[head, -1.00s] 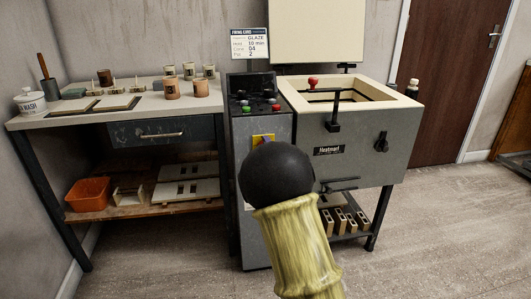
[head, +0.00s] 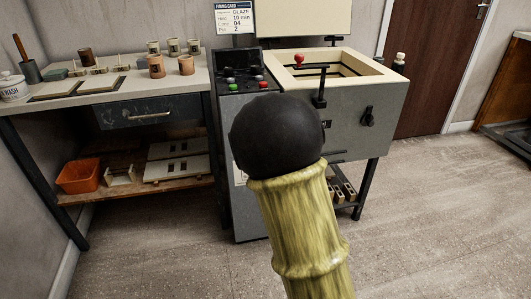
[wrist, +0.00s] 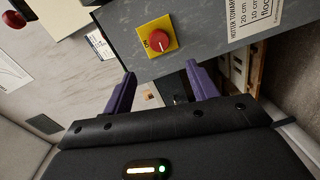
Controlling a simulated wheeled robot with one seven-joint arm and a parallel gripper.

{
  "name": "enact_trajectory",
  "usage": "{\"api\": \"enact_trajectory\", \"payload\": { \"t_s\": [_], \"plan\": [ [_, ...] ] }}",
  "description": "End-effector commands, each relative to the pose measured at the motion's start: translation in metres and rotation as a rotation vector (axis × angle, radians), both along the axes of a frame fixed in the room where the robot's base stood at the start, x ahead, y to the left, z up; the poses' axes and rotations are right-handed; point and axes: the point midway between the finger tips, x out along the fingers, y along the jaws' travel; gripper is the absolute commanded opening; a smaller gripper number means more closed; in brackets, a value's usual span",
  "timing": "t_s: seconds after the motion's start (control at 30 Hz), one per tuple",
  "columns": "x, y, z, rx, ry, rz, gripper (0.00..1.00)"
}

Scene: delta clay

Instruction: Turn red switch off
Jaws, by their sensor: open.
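The red switch (wrist: 158,41) is a round red knob on a yellow plate, on the grey face of the control cabinet (head: 248,215). In the wrist view it lies just beyond my gripper (wrist: 160,70), whose two purple fingers are spread apart with nothing held between them. The knob appears ahead of the gap between the fingertips, and no contact shows.
The kiln (head: 352,112), with its lid up and a red-knobbed lever (head: 299,60), stands right of the cabinet. A workbench (head: 110,85) with pots stands at left. Open floor lies in front.

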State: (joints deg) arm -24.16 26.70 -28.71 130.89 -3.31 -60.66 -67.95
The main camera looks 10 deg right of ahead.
Motion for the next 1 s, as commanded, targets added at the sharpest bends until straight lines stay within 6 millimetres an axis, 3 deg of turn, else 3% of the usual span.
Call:
{"api": "enact_trajectory", "payload": {
  "t_s": [0.1, 0.3, 0.77, 1.0],
  "plan": [
    [-0.021, 0.0, 0.004, 0.001, 0.002, -0.001, 0.58],
    [-0.044, 0.0, 0.004, 0.001, 0.001, -0.001, 0.58],
    [-0.048, -0.001, 0.003, 0.016, 0.015, -0.006, 0.58],
    [-0.066, -0.013, -0.008, 0.259, 0.21, -0.093, 0.58]
  ]
}}
